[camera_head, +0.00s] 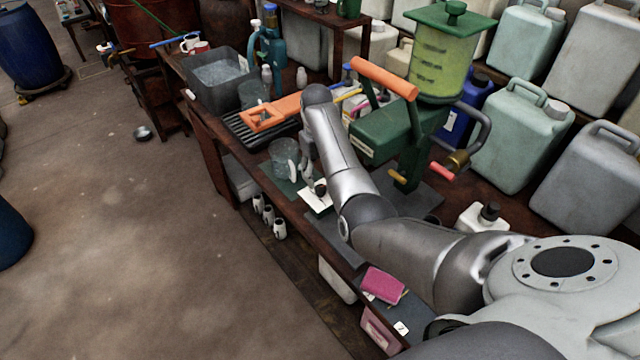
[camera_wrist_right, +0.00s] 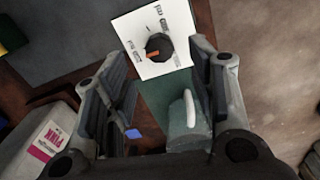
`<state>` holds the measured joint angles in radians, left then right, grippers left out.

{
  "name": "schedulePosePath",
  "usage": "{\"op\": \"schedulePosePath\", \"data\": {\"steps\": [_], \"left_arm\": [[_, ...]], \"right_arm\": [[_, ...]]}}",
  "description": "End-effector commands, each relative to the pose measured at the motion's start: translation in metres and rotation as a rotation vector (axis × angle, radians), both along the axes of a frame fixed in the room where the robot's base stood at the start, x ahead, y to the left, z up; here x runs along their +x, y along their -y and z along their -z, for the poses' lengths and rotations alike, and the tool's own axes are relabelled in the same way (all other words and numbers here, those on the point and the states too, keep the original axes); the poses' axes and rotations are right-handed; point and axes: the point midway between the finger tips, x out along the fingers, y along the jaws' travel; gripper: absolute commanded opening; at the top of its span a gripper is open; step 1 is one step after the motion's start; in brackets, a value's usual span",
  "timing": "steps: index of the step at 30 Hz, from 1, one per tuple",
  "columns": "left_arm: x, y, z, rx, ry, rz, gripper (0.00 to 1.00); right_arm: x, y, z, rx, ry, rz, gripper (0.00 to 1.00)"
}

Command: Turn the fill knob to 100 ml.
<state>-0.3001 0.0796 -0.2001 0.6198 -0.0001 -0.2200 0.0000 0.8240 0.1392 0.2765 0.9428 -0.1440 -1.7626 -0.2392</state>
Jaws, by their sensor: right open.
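The fill knob (camera_wrist_right: 160,46) is a round black knob with an orange mark, on a white dial plate (camera_wrist_right: 182,27). The plate's printed labels are blurred; the orange mark points left in the right wrist view. In the head view the plate (camera_head: 316,203) lies at the bench's front edge, with the knob (camera_head: 320,187) partly hidden by my gripper. My right gripper (camera_wrist_right: 163,72) is open and empty, its fingers pointing toward the knob, with the knob apart from them, beyond the fingertips. In the head view the right gripper (camera_head: 309,168) is just above the plate. My left gripper is not in view.
A clear jug (camera_head: 283,156) with a white handle stands close left of the knob. A green machine (camera_head: 385,140) with an orange lever stands behind my right arm. A pink sponge (camera_head: 383,284) lies at the front. Jerrycans (camera_head: 520,130) crowd the back.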

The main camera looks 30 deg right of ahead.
Motion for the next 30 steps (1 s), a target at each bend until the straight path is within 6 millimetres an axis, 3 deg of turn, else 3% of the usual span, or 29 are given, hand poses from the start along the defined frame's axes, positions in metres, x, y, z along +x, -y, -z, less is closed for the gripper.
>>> {"op": "schedulePosePath", "data": {"steps": [3,9,21,30], "left_arm": [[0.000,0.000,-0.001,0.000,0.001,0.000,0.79],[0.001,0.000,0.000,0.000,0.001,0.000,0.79],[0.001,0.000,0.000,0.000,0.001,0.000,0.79],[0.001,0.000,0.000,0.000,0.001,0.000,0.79]], "right_arm": [[-0.001,0.000,0.023,0.000,-0.003,0.000,0.51],[0.000,0.002,0.047,-0.001,-0.001,0.000,0.51],[0.000,0.002,0.054,-0.001,0.001,0.000,0.50],[0.000,0.002,0.054,-0.001,0.001,0.000,0.11]]}}
